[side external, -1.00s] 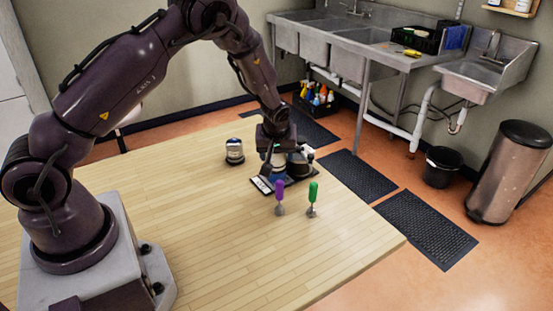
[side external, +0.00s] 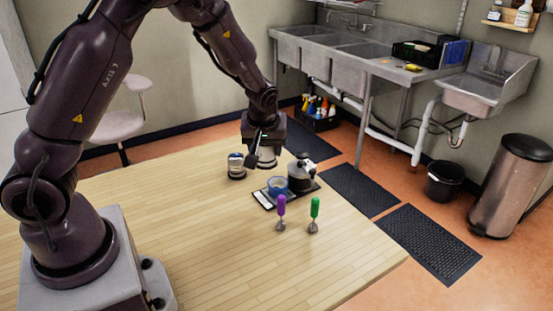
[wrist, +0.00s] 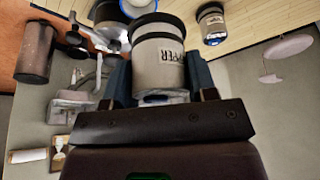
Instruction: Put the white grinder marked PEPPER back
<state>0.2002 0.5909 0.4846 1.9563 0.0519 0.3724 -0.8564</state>
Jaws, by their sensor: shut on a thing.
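In the side external view my gripper (side external: 265,138) is shut on this grinder (side external: 266,160), just behind the dark tray and right of a second grinder. I cannot tell whether its base touches the table. The second grinder (side external: 236,166), pale with a dark base, stands upright on the table; it also shows in the wrist view (wrist: 211,25).
A dark tray (side external: 264,199) holds a blue bowl (side external: 278,186) and a dark pot-like item (side external: 300,175). The wooden table (side external: 200,240) is clear at the front and left.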

